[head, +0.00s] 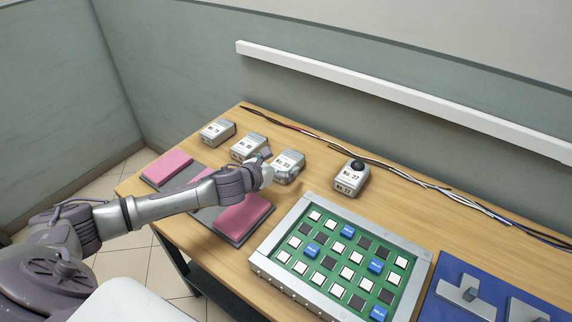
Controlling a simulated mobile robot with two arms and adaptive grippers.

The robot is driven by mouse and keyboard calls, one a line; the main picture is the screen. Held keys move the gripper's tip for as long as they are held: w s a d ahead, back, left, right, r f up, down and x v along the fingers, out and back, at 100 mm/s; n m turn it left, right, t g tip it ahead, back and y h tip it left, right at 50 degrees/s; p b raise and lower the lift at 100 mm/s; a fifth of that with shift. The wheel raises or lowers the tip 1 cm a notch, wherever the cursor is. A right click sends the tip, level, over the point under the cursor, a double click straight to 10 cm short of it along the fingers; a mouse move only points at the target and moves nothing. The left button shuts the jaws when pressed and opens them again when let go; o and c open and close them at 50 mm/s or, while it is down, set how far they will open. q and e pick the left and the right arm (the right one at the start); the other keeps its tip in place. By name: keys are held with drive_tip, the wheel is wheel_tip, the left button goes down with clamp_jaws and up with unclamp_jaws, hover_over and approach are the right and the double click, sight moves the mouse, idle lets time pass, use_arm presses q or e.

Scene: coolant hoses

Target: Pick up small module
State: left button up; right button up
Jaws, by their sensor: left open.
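Several small grey modules with white number labels stand in a row toward the back of the wooden table. One is at the far left (217,132), and a second module (247,146) is beside it. A third module (289,166) is right by my left gripper. A fourth module (351,179), labelled No. 27, has a black knob on top and stands apart to the right. My left gripper (272,171) reaches in from the left, at the front left side of the third module. It is open; I cannot tell whether it touches the module. My right gripper is out of view.
A grey mat with pink pads (243,215) lies under my left arm. A metal-framed green board (311,268) with white, black and blue squares fills the front middle. A blue mat with grey brackets (466,293) is at right. Cables (408,178) run along the back edge.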

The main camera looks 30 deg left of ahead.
sight(286, 160)
use_arm(q)
drive_tip(key=x, duration=0.3)
drive_tip(key=shift+w+d+f, duration=0.1)
drive_tip(key=shift+w, duration=0.2)
drive_tip(key=shift+s, duration=0.1)
drive_tip(key=shift+c, duration=0.2)
drive_tip(key=c, duration=1.6)
